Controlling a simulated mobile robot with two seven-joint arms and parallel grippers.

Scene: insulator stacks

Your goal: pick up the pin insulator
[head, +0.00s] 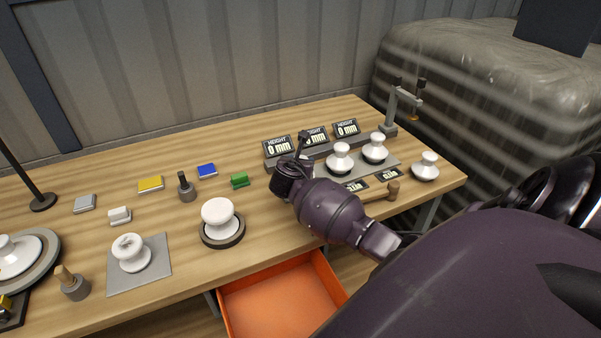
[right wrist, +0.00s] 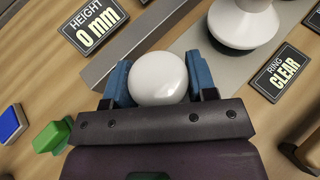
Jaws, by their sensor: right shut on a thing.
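My right gripper (right wrist: 158,84) has its blue fingers shut on a smooth white rounded top, which I take to be the pin insulator (right wrist: 158,76). Only its top shows, so I cannot tell whether it touches the surface below. In the head view my dark right wrist hides the held piece, left of two white insulators (head: 340,158) (head: 375,148) on a grey plate. One of these also shows at the top of the right wrist view (right wrist: 240,22). My left gripper is not in view.
Three height displays (head: 277,147) reading 0 mm stand behind the plate. Another white insulator (head: 425,167) stands at the right. More white insulators (head: 218,212) (head: 130,252) stand at the left, with small coloured blocks (head: 239,180) behind. An orange drawer (head: 280,300) is open in front.

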